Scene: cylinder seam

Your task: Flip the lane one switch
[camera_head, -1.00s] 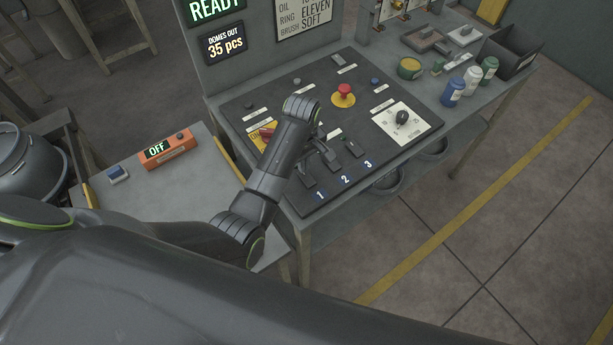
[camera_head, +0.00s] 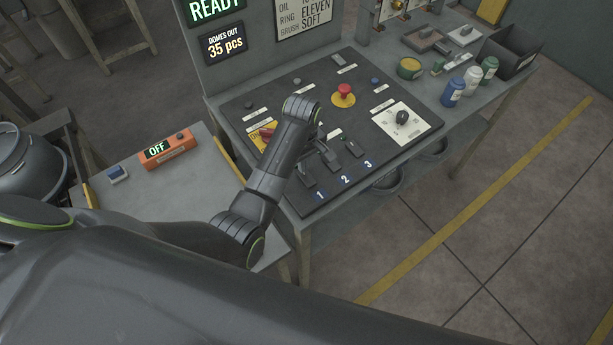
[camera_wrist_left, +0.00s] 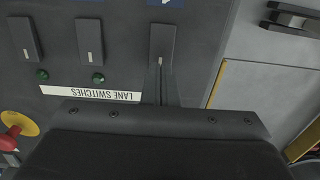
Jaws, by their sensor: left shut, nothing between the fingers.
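The lane one switch (camera_wrist_left: 163,46) is a dark rocker with a pale line, at the right of a row of three in the left wrist view. In the head view the lane one switch (camera_head: 308,181) is above the white number 1 (camera_head: 320,195). My left gripper (camera_wrist_left: 160,66) is shut and empty, its fingertips at the near end of this rocker. I cannot tell whether they touch it. In the head view my left gripper (camera_head: 304,166) is partly hidden by my arm. Any lamp beside lane one is hidden behind the gripper. My right gripper is not in view.
The lane two switch (camera_wrist_left: 89,42) and lane three switch (camera_wrist_left: 22,40) stand close by, with unlit-looking green lamps.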

